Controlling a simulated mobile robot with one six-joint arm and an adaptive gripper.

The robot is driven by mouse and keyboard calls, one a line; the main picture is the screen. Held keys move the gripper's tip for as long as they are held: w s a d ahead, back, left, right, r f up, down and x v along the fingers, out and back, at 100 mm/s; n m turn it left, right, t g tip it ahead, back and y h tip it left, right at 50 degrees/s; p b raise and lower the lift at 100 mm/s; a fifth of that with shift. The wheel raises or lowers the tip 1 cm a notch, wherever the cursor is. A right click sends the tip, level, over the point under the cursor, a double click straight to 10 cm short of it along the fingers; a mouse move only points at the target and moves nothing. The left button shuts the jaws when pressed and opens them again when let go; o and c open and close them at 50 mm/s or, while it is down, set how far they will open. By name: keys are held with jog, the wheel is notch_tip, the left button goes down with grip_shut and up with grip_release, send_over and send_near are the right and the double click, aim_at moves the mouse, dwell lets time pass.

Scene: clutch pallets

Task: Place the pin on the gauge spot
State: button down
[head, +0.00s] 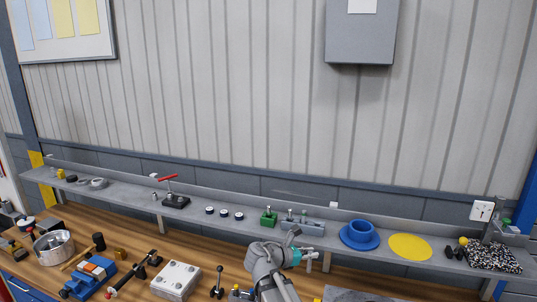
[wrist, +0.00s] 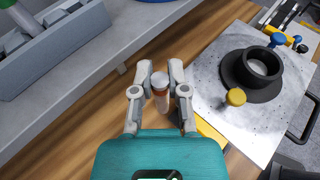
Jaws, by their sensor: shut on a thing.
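My gripper (wrist: 160,72) is shut on a short pin (wrist: 160,97) with a pale round cap and a light, orange-tinted body. The pin is between the two fingers in the wrist view, its cap towards the camera. In the head view my gripper (head: 312,257) is in front of the shelf, right of centre; the pin cannot be made out there. A flat yellow disc (head: 410,247) lies on the shelf, to the right of my gripper and apart from it. It may be the gauge spot; no label shows. The wrist view does not show this disc.
A blue flanged ring (head: 360,236) stands on the shelf left of the disc. The grey shelf (wrist: 85,75) edge runs beside my gripper. A metal plate (wrist: 210,100) with a black flanged ring (wrist: 252,72) is right.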

aim_at(308, 271)
jog(key=shift+f+b, duration=1.35)
jog(key=shift+f, duration=0.5)
